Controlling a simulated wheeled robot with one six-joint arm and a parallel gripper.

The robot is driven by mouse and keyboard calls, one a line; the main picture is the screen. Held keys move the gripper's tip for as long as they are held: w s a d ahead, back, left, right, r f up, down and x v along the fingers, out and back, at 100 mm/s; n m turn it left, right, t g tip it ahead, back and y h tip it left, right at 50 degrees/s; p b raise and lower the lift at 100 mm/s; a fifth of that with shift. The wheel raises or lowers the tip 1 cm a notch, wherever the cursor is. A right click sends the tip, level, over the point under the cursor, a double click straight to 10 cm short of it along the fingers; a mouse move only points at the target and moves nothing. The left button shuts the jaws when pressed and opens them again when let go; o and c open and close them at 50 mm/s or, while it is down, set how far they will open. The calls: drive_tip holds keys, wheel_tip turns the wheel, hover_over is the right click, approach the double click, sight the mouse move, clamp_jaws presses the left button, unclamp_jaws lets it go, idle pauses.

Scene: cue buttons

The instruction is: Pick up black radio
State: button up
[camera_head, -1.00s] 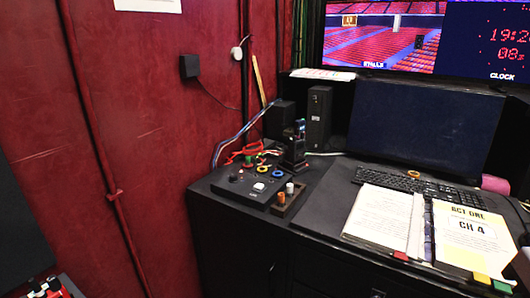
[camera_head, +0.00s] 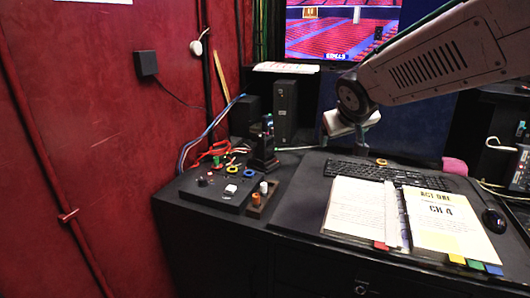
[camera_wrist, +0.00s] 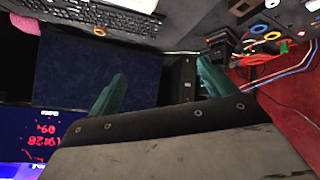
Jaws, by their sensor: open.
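The black radio (camera_head: 267,135) stands upright at the back of the black desk, seemingly in a dark holder, right of the button panel. My gripper (camera_wrist: 160,70) is open and empty, its two teal fingers spread apart in the wrist view. In the head view my gripper (camera_head: 357,136) hangs in front of the dark monitor, to the right of the radio and apart from it. In the wrist view the scene is upside down, and I cannot clearly single out the radio there.
A tall black box (camera_head: 285,112) stands behind the radio. A button panel (camera_head: 222,192) and a small tray (camera_head: 262,199) are in front. Red wires (camera_head: 212,152) lie left. A keyboard (camera_head: 385,173) and open binder (camera_head: 400,215) are to the right.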

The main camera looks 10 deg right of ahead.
sight(270, 145)
drive_tip(key=w+f+n+t+y, duration=0.2)
drive_tip(key=w+n+t+y, duration=0.15)
drive_tip(key=w, duration=1.45)
drive_tip(key=w+a+f+n+y, duration=0.1)
drive_tip(key=w+a+f+y, duration=0.1)
drive_tip(key=w+f, duration=0.1)
drive_tip(key=w+a+f+n+y, duration=0.1)
drive_tip(key=w+a+f+y, duration=0.1)
drive_tip(key=w+f+y, duration=0.1)
drive_tip(key=w+a+f+n+g+y, duration=0.1)
drive_tip(key=w+a+f+n+y, duration=0.1)
drive_tip(key=f, duration=0.3)
drive_tip(key=shift+w+a+f+y, duration=0.25)
drive_tip(key=shift+w+a+y, duration=0.1)
drive_tip(key=shift+w+a, duration=0.25)
drive_tip(key=x, duration=0.7)
drive_tip(key=shift+w+f, duration=0.1)
drive_tip(key=shift+w, duration=0.1)
drive_tip(key=c, duration=1.2)
